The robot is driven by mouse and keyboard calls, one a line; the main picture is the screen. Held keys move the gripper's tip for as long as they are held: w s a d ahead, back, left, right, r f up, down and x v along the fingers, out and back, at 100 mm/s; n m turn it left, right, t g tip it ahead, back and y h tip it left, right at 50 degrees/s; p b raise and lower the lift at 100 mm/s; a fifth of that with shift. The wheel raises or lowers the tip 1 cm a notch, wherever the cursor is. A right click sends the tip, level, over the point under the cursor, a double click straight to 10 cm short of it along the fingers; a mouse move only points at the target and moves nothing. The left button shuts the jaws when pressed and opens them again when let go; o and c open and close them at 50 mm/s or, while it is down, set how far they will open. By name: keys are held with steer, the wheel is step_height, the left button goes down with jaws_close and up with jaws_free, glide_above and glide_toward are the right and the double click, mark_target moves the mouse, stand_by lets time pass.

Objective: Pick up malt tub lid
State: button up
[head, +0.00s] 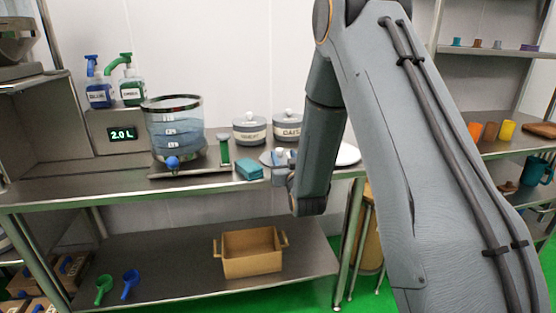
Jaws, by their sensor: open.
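Two grey tubs with pale label bands stand at the back of the steel bench: a left tub (250,140) and a right tub (287,137). Each wears a grey lid with a small knob: the left lid (249,121) and the right lid (287,118). The labels are too blurred to tell surely which tub is malt.
A clear graduated vessel (174,135) stands on a tray left of the tubs. Two pump bottles stand at the back left. A wooden crate (252,252) and two scoops lie on the lower shelf.

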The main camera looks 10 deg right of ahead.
mark_target(280, 150)
steer(key=w+p, duration=0.1)
steer(key=w, duration=0.5)
steer(key=shift+w+a, duration=0.1)
steer(key=shift+w, duration=0.2)
steer(key=shift+c, duration=0.5)
jaws_close()
